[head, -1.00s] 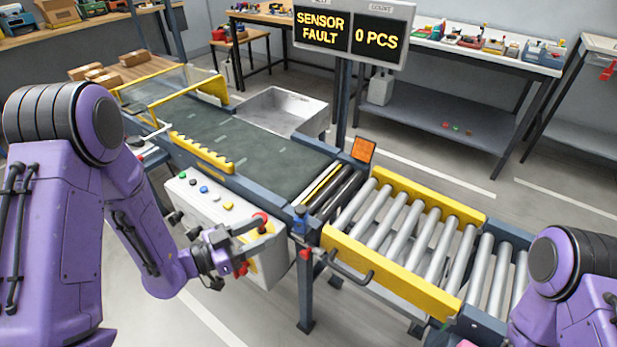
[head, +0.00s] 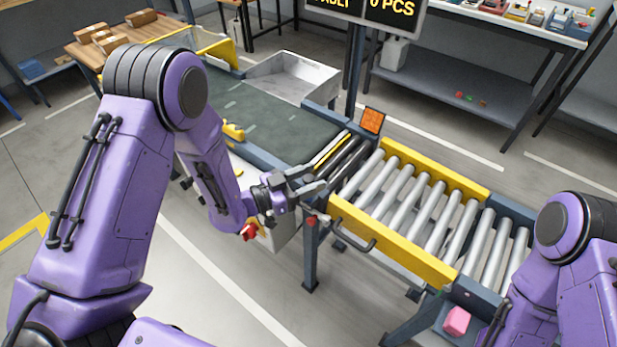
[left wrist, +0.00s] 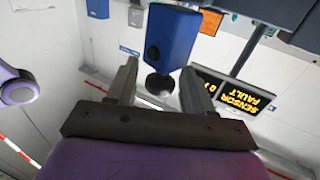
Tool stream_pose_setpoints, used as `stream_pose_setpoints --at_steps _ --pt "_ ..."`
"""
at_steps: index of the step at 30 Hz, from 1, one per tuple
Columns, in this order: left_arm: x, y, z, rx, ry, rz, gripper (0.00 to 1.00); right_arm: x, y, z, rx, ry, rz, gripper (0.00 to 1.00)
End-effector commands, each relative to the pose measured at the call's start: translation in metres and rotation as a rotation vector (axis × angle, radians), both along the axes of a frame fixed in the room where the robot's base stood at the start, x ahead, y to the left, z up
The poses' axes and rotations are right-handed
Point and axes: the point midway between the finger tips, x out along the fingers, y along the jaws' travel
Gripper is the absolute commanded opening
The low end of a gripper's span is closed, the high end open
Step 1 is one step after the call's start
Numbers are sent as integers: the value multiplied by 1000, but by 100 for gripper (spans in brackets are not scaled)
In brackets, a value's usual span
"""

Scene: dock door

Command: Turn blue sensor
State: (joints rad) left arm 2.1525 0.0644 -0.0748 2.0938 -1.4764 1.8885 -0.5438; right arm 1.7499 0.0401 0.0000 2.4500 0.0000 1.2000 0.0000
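The blue sensor (left wrist: 172,38) shows in the left wrist view, just beyond and between the fingertips, with a dark round part at its lower end. My left gripper (left wrist: 160,72) is open, its two fingers apart, and I see no clear contact with the sensor. In the head view my left gripper (head: 314,181) is at the near corner of the conveyor, where the belt meets the rollers, and it hides the sensor there. My right arm shows at the lower right of the head view, but its gripper is out of view.
The roller section (head: 430,215) has a yellow side rail and a black handle (head: 357,243) close by my left gripper. An orange panel (head: 372,121) stands across the belt (head: 265,125). The display (left wrist: 232,95) reads SENSOR FAULT. A pink block (head: 456,321) lies at bottom right.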

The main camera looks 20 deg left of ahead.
Motion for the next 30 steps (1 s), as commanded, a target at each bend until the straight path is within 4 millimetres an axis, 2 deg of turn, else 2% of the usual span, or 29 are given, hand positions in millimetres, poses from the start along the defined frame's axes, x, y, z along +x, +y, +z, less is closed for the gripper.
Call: stream_pose_setpoints --at_steps 1,4,10,18,23,30 --pt "0 0 0 0 0 0 34 0 0 0 0 0 0 67" --pt "0 0 0 0 0 0 2 0 0 0 0 0 0 67" --pt "1 1 -2 -1 -3 -34 1 0 0 -6 0 0 0 67" --pt "1 1 -2 -3 -6 -289 1 0 0 -29 0 0 0 67" --pt "0 0 0 0 -1 -355 1 0 0 -31 0 0 0 67" --pt "0 0 1 0 0 -357 1 0 0 -30 0 0 0 67"
